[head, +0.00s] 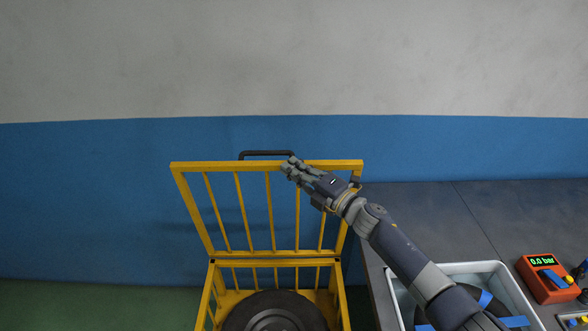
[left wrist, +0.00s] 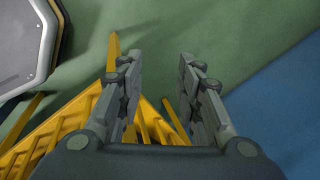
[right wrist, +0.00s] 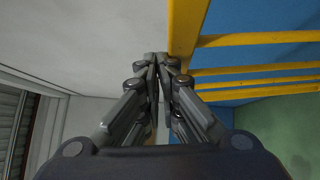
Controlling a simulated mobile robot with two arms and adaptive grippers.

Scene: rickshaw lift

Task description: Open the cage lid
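The yellow barred cage lid (head: 237,249) stands raised, leaning above the back of the yellow cage (head: 208,296). A black handle (head: 265,153) is on the lid's top edge. My right gripper (head: 290,168) is at the lid's top bar, beside the handle's right end. In the right wrist view its fingers (right wrist: 157,62) are together, with nothing visible between them; the lid's yellow frame (right wrist: 186,30) is just to their right. My left gripper (left wrist: 158,75) is open and empty, above yellow bars (left wrist: 70,125) and the green floor; it is outside the head view.
A dark round wheel (head: 275,314) lies in the cage. To the right, a dark worktop (head: 450,215) holds a grey bin (head: 515,290) with blue-marked contents and an orange gauge box (head: 548,278) reading 0.0 bar. A blue and grey wall (head: 100,190) is behind.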

